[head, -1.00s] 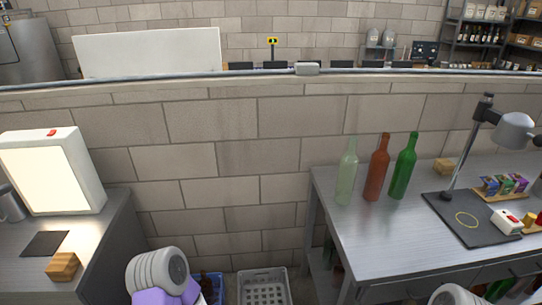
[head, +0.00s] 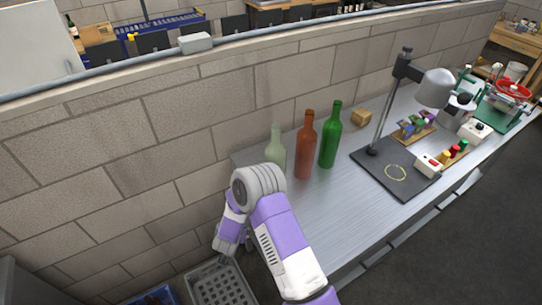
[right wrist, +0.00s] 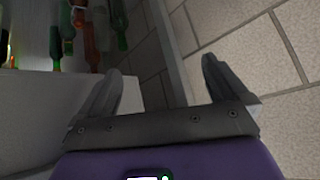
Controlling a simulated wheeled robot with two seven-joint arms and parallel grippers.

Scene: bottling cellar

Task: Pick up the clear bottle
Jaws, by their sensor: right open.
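The clear bottle (head: 276,146), pale and slightly greenish, stands upright at the near left corner of the metal table (head: 345,215) in the head view. My right arm's wrist hides its lower part. A brown-red bottle (head: 305,147) and a green bottle (head: 330,137) stand upright to its right. My right gripper (head: 225,247) hangs low, left of the table edge and below the clear bottle, apart from it. In the right wrist view its two fingers (right wrist: 162,88) are spread with nothing between them. My left gripper is out of view.
A grey crate (head: 222,285) and a blue crate (head: 150,298) stand on the floor below. A lamp (head: 436,88) rises from a dark mat on the table. A wooden block (head: 362,117) lies behind the bottles. The block wall (head: 180,130) runs behind. Several blurred bottles show in the right wrist view.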

